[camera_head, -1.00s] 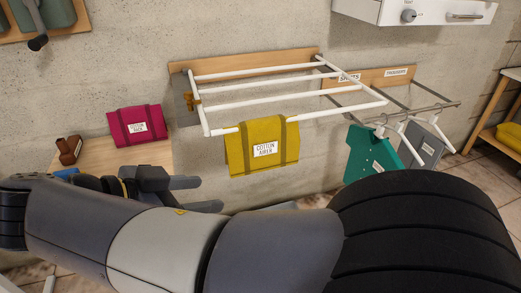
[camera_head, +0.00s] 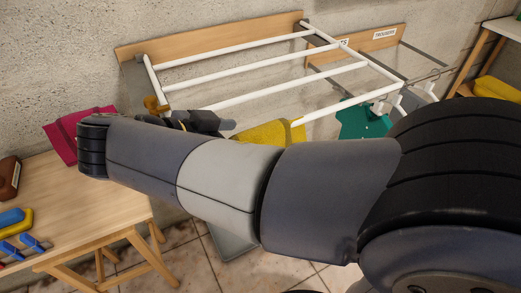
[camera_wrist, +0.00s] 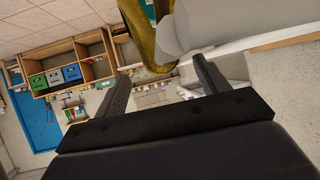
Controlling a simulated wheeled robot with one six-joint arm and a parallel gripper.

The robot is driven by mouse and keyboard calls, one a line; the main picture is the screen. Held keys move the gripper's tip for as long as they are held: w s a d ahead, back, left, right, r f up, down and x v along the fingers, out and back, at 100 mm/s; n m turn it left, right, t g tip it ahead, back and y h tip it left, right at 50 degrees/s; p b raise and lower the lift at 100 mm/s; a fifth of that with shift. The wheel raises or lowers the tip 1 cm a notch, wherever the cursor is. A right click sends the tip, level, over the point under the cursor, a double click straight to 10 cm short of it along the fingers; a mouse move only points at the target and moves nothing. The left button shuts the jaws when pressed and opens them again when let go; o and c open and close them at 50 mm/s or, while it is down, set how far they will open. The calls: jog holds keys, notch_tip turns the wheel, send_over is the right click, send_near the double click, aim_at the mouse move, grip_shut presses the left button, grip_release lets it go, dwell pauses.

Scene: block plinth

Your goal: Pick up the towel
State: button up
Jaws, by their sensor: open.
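The yellow towel (camera_head: 270,133) hangs over the front bar of the white drying rack (camera_head: 262,97). My arm hides its lower part and its label. My gripper (camera_head: 222,123) is at the towel's left side, near the front bar. In the wrist view the gripper (camera_wrist: 160,68) is open, its two fingers apart. The yellow towel (camera_wrist: 148,42) shows at the top, just ahead of the gap between the fingertips. I cannot tell whether its edge is between them.
A teal garment (camera_head: 362,122) hangs right of the yellow towel. A brass-coloured clamp (camera_head: 155,105) is at the rack's left arm. The table also holds a brown item (camera_head: 9,178) and small blue and yellow items (camera_head: 14,222). Tiled floor shows below the rack.

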aim_at(244, 137)
jog(key=x, duration=0.3)
jog(key=shift+w+d, duration=0.15)
jog(key=shift+d, duration=0.05)
grip_shut()
dwell(0.6)
